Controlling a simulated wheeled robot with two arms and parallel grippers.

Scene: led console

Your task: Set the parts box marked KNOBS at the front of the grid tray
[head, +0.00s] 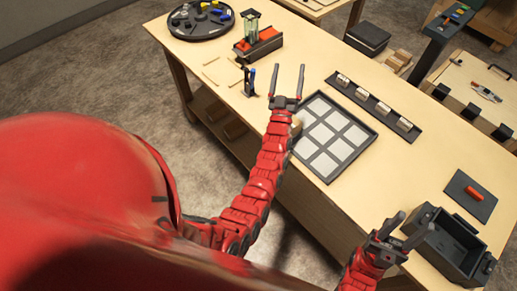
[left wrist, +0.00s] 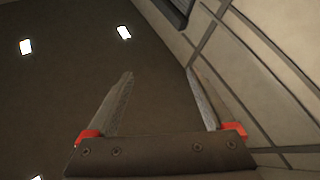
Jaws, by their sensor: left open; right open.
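The grid tray (head: 323,133) is a dark frame with pale square compartments, lying on the wooden table. A dark rack (head: 373,103) along its far right side holds several small boxes with pale fronts, such as this box (head: 343,79). Their lettering is too small to read, so I cannot tell which is KNOBS. A small tan object (head: 296,126) by the tray's left edge is partly hidden by my left arm. My left gripper (head: 288,70) is open and empty, left of the tray's far corner. My right gripper (head: 416,224) is open beside the dark bin.
The open dark bin (head: 450,247) stands at the table's near right end. A dark plate with a red piece (head: 474,192) lies behind it. A red device (head: 258,42), a small stand (head: 248,78) and a round tray (head: 201,20) occupy the far left. Between tray and plate the table is clear.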

